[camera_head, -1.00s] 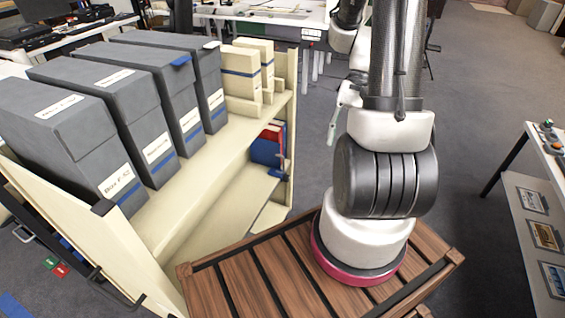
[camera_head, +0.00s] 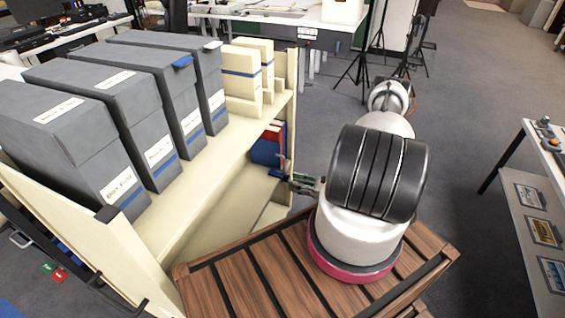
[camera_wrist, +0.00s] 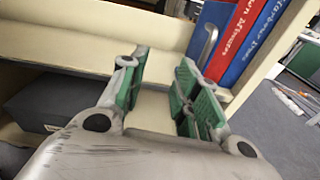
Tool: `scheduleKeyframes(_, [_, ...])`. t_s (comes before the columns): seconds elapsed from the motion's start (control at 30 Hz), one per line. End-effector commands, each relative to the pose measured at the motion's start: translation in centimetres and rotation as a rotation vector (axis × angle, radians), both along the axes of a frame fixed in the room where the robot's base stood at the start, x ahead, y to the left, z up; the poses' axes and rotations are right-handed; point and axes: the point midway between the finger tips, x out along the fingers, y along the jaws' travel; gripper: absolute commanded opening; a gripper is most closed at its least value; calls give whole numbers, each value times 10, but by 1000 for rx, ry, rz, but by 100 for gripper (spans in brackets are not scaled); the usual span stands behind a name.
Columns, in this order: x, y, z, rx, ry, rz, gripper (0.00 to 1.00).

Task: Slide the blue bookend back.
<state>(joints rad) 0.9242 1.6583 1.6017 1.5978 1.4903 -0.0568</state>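My gripper (camera_wrist: 160,95) is open in the wrist view, with green pads on its fingers and nothing between them. In the head view my gripper (camera_head: 304,184) reaches to the right end of the shelf unit, at the lower shelf. A red book (camera_wrist: 233,42) and a blue book (camera_wrist: 262,45) stand there, ahead and right of the fingers. A small dark blue piece (camera_head: 277,173) shows below the books, close to the fingertips. I cannot tell for certain whether either is the blue bookend, or whether the gripper touches it.
Grey archival boxes (camera_head: 90,120) and cream boxes (camera_head: 245,70) stand on the upper shelf. The shelf's end panel (camera_head: 291,95) is close to my gripper. A dark grey box (camera_wrist: 60,103) lies lower left in the wrist view. The lower shelf left of the books looks clear.

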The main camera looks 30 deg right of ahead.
Motion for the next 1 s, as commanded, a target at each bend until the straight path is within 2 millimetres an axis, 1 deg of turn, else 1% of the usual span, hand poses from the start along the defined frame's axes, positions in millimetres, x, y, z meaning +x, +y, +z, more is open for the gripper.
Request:
scheduleKeyframes(0.03, [16,-16,5,-14,-31,-51,32])
scheduleKeyframes(0.1, [30,-31,10,-19,-62,-110,32])
scheduleKeyframes(0.17, [37,-37,14,-16,-81,-144,32])
scheduleKeyframes(0.23, [43,-40,18,-11,-97,-165,32])
scheduleKeyframes(0.37, [55,-32,20,-10,-106,-160,32])
scheduleKeyframes(0.5, [78,-20,20,-10,-105,-158,32])
scheduleKeyframes(0.7, [102,-8,20,-10,-105,-159,32])
scheduleKeyframes(0.83, [109,-5,20,-10,-103,-160,32])
scheduleKeyframes(1.0, [110,-5,20,-10,-103,-161,32])
